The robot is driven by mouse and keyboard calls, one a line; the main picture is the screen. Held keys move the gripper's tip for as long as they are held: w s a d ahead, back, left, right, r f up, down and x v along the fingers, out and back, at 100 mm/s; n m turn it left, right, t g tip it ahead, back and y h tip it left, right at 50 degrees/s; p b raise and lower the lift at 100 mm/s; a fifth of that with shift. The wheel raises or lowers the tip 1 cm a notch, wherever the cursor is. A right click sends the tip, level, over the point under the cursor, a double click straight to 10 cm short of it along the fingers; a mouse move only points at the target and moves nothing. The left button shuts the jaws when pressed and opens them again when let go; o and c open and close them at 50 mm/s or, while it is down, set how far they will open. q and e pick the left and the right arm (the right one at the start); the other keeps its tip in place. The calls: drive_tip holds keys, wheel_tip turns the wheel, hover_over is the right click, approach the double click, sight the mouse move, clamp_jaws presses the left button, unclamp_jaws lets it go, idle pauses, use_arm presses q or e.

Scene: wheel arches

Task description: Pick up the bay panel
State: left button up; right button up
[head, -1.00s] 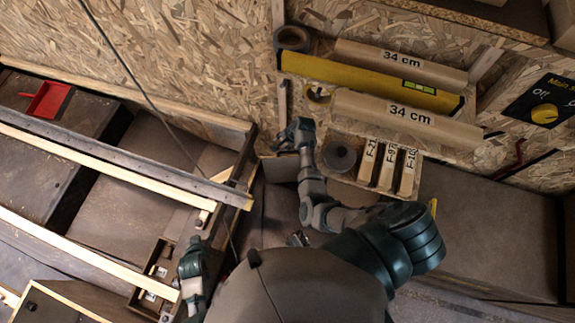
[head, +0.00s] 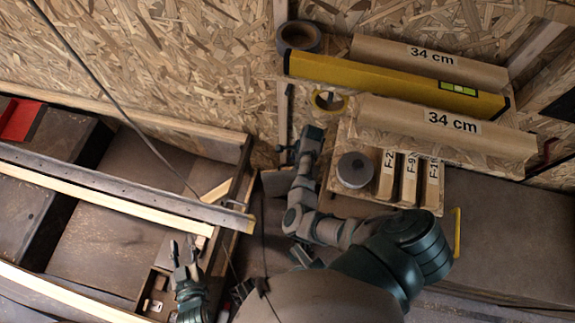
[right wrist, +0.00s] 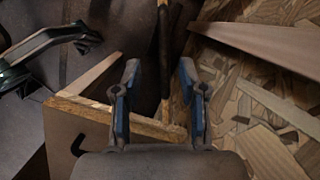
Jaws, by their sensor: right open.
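I cannot tell for sure which piece is the bay panel. A small plain grey-brown panel (head: 275,183) stands just below my right gripper (head: 290,150) in the head view, partly behind my arm. My right gripper is open. In the right wrist view its two blue-sided fingers (right wrist: 159,78) stand apart, with nothing seen held between them. Beyond them is a brown board with a pale wooden edge (right wrist: 75,135), and a dark upright strip (right wrist: 164,55) shows in the gap.
A rack holds upright labelled boards (head: 409,178) and a grey tape roll (head: 355,170). Above lie a yellow level (head: 390,83) and two "34 cm" pieces (head: 447,128). Long rails (head: 120,185) cross the left side; a red item (head: 18,120) lies beyond. A cable hangs across.

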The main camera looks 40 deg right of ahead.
drive_tip(key=shift+f, duration=0.25)
drive_tip(key=shift+d+f, duration=0.1)
drive_tip(key=f+b, duration=0.1)
drive_tip(key=f, duration=0.2)
drive_tip(key=shift+w+d+b, duration=0.2)
drive_tip(key=shift+b, duration=0.2)
drive_tip(key=shift+w+a+f+b, duration=0.1)
drive_tip(key=shift+a+f+b, duration=0.2)
drive_tip(key=shift+f, duration=0.2)
drive_tip(key=shift+w+a+f+b, duration=0.1)
drive_tip(key=shift+a+f+b, duration=0.15)
drive_tip(key=shift+f, duration=0.2)
drive_tip(key=shift+a, duration=0.1)
drive_tip(key=shift+d, duration=0.25)
clamp_jaws()
use_arm(q)
wheel_tip(320, 180, up, 8)
drive_tip(key=w+d+t+h, duration=0.1)
drive_tip(key=d+t, duration=0.1)
drive_tip(key=t, duration=0.4)
drive_tip(key=shift+w+d+h, duration=0.15)
drive_tip(key=shift+d+h, duration=0.05)
drive_tip(key=shift+h, duration=0.2)
use_arm(e)
drive_tip(key=shift+f, duration=0.1)
use_arm(q)
drive_tip(key=shift+a, duration=0.1)
use_arm(e)
drive_tip(key=shift+w, duration=0.1)
